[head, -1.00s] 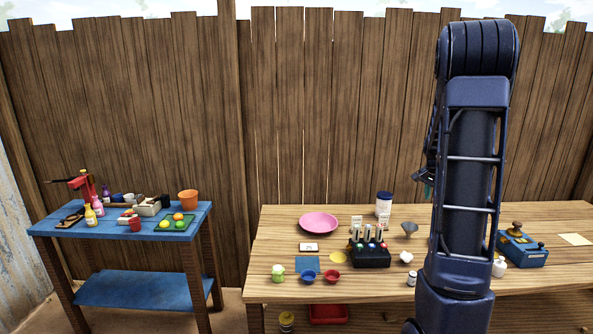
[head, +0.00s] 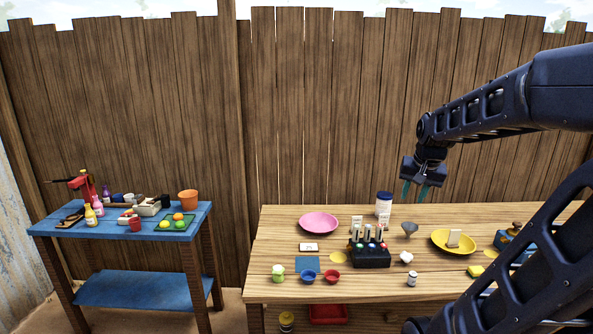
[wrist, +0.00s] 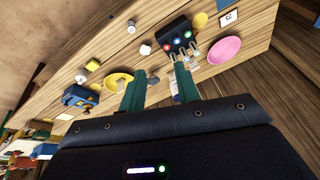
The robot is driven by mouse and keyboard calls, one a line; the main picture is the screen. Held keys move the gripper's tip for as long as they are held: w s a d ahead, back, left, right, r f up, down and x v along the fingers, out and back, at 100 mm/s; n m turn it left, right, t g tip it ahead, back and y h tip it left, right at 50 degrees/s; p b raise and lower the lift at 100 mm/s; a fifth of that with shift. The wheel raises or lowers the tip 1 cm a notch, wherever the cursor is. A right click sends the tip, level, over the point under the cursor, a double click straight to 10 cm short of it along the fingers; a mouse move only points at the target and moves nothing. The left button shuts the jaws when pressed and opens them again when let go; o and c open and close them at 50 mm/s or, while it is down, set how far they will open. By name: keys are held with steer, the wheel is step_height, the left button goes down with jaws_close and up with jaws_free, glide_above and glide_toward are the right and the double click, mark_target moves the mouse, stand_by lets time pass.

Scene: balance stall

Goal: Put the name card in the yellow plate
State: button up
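A small white card with dark marks, which looks like the name card (head: 308,247), lies flat on the wooden table in front of the pink plate. It also shows in the wrist view (wrist: 228,18). The yellow plate (head: 438,243) is on the right part of the table, with a cream block-like object (head: 455,238) in it; the plate also shows in the wrist view (wrist: 116,78). My gripper (head: 415,191) is in the air above the back of the table, left of and higher than the yellow plate. Its teal fingers are apart and nothing is between them.
A black rack (head: 371,256) with several colored-topped items stands mid-table, small white cards behind it. A blue side table (head: 60,232) stands left.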

steer(key=s+a+n, duration=0.3)
steer(key=s+a, duration=0.2)
steer(key=s, duration=0.5)
steer(key=shift+s+f+n+t, duration=0.2)
steer(key=shift+s+n+t, duration=0.1)
steer(key=shift+s+n, duration=0.1)
